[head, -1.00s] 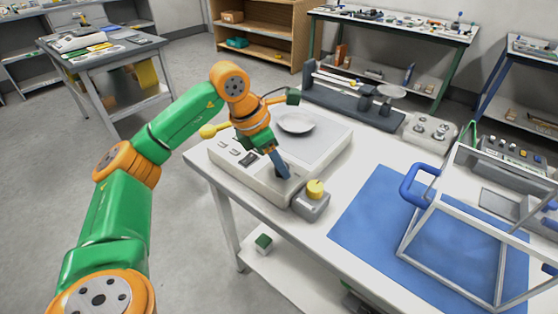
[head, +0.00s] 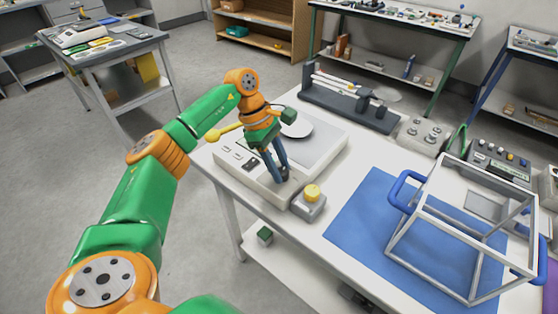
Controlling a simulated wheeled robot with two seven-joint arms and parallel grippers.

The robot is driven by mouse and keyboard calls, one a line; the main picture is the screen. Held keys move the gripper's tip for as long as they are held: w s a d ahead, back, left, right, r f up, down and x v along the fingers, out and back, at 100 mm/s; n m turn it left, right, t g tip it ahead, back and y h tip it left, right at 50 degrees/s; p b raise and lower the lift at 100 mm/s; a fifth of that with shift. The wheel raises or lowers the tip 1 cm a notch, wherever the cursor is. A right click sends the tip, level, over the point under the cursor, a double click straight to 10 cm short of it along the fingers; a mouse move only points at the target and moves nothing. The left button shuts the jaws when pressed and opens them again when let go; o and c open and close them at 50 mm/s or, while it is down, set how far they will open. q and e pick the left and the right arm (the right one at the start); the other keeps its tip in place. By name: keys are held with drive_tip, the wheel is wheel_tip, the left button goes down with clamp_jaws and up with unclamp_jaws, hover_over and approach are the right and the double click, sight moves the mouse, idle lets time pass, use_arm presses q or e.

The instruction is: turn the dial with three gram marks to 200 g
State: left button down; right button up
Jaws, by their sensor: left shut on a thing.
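A pale bench scale (head: 232,166) with a round pan (head: 291,127) stands on the white table. A small dark dial (head: 285,173) sits on its front panel. My left gripper (head: 281,178) reaches down over the panel from above and is shut on the dial, one finger to each side. The fingers hide much of the dial. Gram marks and the dial's setting are too small to read. My right gripper is not in view.
A grey box with a yellow button (head: 312,193) stands close to the right of the dial. A blue mat (head: 350,225) carries a white open frame with blue handles (head: 404,189). A balance beam (head: 340,108) and a grey knobbed box (head: 424,134) stand behind.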

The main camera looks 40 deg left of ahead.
use_arm(q)
drive_tip(key=shift+m+g+p, duration=0.3)
drive_tip(key=shift+m+g, duration=0.2)
drive_tip(key=shift+m, duration=0.7)
drive_tip(key=shift+c, duration=2.2)
unclamp_jaws()
drive_tip(key=v, duration=0.7)
drive_tip(key=shift+w, duration=0.1)
